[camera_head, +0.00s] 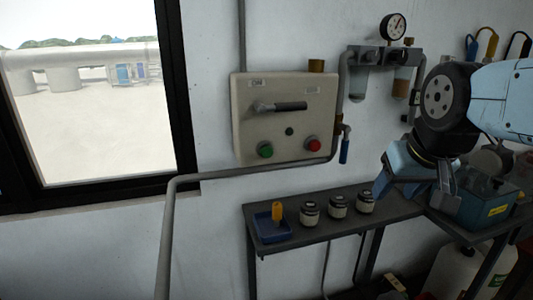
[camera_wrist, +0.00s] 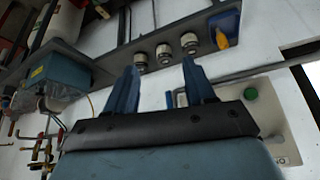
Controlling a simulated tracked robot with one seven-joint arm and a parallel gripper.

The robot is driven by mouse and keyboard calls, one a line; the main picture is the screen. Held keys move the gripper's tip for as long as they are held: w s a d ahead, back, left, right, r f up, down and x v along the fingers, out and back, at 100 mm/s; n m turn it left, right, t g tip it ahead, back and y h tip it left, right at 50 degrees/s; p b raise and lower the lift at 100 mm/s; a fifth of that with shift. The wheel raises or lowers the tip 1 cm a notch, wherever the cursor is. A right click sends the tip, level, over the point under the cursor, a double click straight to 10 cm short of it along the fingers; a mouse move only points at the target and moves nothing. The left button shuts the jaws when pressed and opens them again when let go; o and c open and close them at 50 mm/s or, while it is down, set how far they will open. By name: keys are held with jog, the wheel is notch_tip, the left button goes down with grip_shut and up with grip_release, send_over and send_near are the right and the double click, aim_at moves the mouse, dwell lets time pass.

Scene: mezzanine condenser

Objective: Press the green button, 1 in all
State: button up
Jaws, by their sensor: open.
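The green button (camera_head: 265,149) sits at the lower left of a beige control box (camera_head: 284,93) on the wall. The box also carries a red button (camera_head: 313,144), a small dark button (camera_head: 289,131) and a dark lever handle (camera_head: 290,106). My gripper (camera_head: 412,190) is to the right of the box, apart from it, above the shelf. In the wrist view my gripper (camera_wrist: 161,82) shows two blue fingers spread wide with nothing between them. The green button also shows there (camera_wrist: 250,93), right of the fingers; part of the box is hidden behind my gripper.
A grey pipe (camera_head: 230,173) runs just below the box. A shelf (camera_head: 340,214) holds several jars (camera_head: 338,206) and a blue tray (camera_head: 271,228) with a yellow-orange object. A blue box (camera_head: 487,207) stands at right. A gauge assembly (camera_head: 385,57) hangs right of the control box.

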grip_shut()
dwell(1.4)
